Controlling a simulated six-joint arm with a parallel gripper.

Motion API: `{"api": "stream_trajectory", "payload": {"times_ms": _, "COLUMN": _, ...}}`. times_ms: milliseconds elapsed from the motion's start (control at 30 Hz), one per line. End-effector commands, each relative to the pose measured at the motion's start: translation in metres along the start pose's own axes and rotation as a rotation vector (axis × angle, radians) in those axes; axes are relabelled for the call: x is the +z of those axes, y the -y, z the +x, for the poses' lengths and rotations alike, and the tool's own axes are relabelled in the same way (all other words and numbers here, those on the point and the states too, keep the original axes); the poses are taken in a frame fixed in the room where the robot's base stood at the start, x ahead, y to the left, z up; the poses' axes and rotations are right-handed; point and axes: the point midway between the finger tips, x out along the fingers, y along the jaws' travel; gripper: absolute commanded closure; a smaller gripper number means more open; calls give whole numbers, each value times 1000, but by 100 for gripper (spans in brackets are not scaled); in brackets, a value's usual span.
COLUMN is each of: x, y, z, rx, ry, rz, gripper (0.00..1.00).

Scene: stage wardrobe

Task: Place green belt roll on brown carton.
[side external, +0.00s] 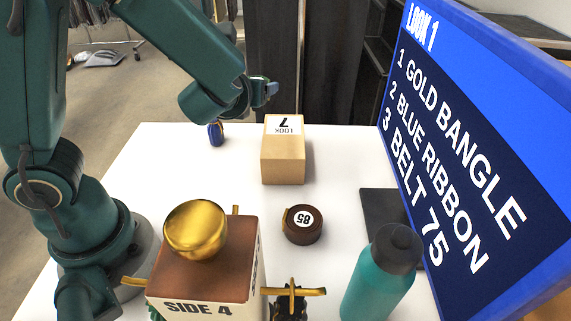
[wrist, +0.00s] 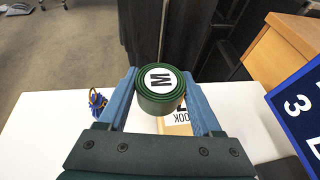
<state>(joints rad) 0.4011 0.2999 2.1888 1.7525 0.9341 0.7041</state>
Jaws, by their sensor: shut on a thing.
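The green belt roll (wrist: 160,95), with a white label marked M on its top face, is held between the two blue fingers of my gripper (wrist: 162,100) in the wrist view. In the side view my gripper (side external: 266,90) is above the table's far part, near the carton's back end; I cannot make out the roll there. The brown carton (side external: 283,162), light brown with a white "LOOK 7" label on top, stands on the table. In the wrist view the carton (wrist: 178,129) shows below and partly behind the roll, which hides part of it.
A blue ribbon roll (side external: 216,133) stands left of the carton. A brown belt roll (side external: 302,232) marked 85 lies in front. A brown-topped "SIDE 4" box (side external: 200,275) bears a gold object (side external: 195,230). A teal bottle (side external: 378,280) and blue sign (side external: 480,150) are at right.

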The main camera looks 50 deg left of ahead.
Motion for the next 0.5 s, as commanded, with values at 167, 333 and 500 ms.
{"api": "stream_trajectory", "payload": {"times_ms": 167, "x": -19, "y": 31, "z": 4, "rx": -2, "ry": 0, "rz": 4, "gripper": 94}}
{"api": "stream_trajectory", "payload": {"times_ms": 333, "x": -29, "y": 49, "z": 8, "rx": -1, "ry": 1, "rz": 1, "gripper": 94}}
{"api": "stream_trajectory", "payload": {"times_ms": 500, "x": -36, "y": 54, "z": 10, "rx": 3, "ry": 0, "rz": 3, "gripper": 94}}
